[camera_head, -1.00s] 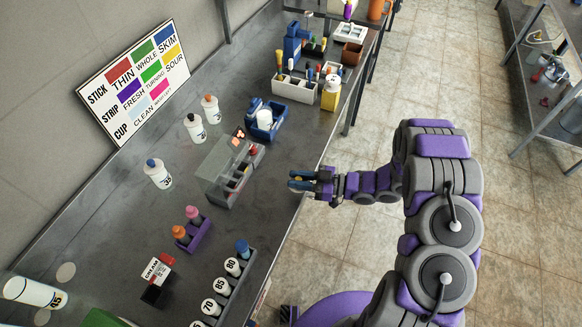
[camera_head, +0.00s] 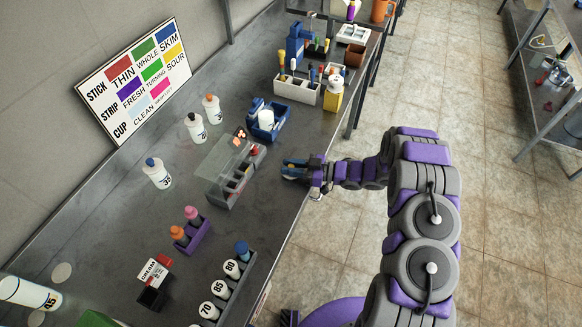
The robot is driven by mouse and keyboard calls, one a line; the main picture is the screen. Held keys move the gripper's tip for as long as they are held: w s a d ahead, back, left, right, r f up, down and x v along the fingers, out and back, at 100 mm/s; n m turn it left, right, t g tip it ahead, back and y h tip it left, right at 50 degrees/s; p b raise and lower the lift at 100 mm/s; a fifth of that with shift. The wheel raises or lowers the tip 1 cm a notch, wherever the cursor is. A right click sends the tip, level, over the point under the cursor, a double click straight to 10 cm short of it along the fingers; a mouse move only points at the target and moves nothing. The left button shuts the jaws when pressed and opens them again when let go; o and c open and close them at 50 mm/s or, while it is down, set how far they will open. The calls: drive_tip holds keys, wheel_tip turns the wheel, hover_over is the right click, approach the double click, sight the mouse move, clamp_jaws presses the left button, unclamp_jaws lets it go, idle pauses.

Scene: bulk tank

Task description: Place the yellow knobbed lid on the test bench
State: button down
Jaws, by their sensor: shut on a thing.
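My gripper (camera_head: 294,170) is over the right edge of the long dark bench (camera_head: 130,215), to the right of the grey box with a clear cover. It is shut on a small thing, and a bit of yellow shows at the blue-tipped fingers. This looks like the yellow knobbed lid, but the fingers hide most of it and I cannot make out its knob. It is too small to tell whether it touches the bench top. I cannot tell which part of the bench is the test bench.
The grey box (camera_head: 222,195) stands left of my gripper. A purple rack (camera_head: 193,240) and numbered bottles (camera_head: 212,310) are nearer. Bare bench lies around my gripper.

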drive_tip(key=c, duration=0.9)
unclamp_jaws()
drive_tip(key=shift+c, duration=0.2)
